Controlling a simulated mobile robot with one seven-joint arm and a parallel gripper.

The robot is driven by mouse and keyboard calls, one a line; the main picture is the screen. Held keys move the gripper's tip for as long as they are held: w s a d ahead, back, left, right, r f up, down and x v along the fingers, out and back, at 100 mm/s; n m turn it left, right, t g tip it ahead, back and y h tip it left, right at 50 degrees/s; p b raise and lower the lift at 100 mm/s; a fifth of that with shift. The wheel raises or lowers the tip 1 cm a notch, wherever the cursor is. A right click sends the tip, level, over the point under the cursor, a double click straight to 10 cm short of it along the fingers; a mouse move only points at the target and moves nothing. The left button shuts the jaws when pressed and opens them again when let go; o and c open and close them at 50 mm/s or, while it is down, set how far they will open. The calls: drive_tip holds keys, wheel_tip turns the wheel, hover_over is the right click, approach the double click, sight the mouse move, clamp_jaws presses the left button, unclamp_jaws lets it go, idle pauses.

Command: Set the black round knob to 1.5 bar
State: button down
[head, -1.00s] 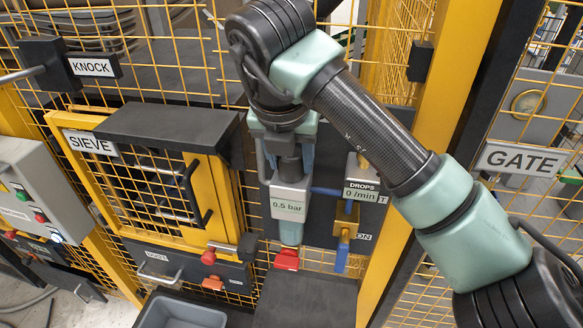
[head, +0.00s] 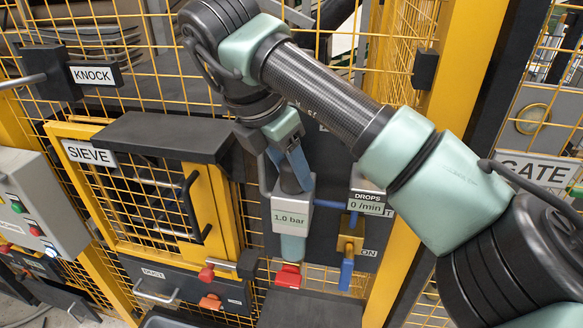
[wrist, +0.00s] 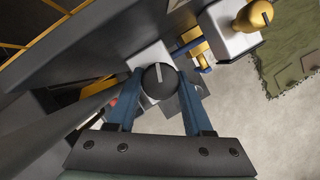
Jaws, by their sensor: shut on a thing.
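The black round knob (wrist: 160,84) sits on top of a pale regulator box, with a light pointer line on its face. The regulator box (head: 291,196) in the head view carries a display (head: 290,220) that reads 1.0 bar. My gripper (wrist: 155,92) is shut on the knob from above, one blue finger on each side of it. In the head view my gripper (head: 293,180) comes down onto the box top at a tilt, and the knob is hidden behind the fingers.
Right of the regulator is a drops unit (head: 369,197) reading 0 /min; its yellow knob (wrist: 252,16) shows in the wrist view. A blue lever (head: 346,273) hangs below it. A red handle (head: 288,276) sits under the regulator. The yellow sieve door (head: 205,210) stands left.

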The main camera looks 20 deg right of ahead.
drive_tip(key=shift+r, duration=0.1)
idle(0.3)
drive_tip(key=c, duration=0.6)
unclamp_jaws()
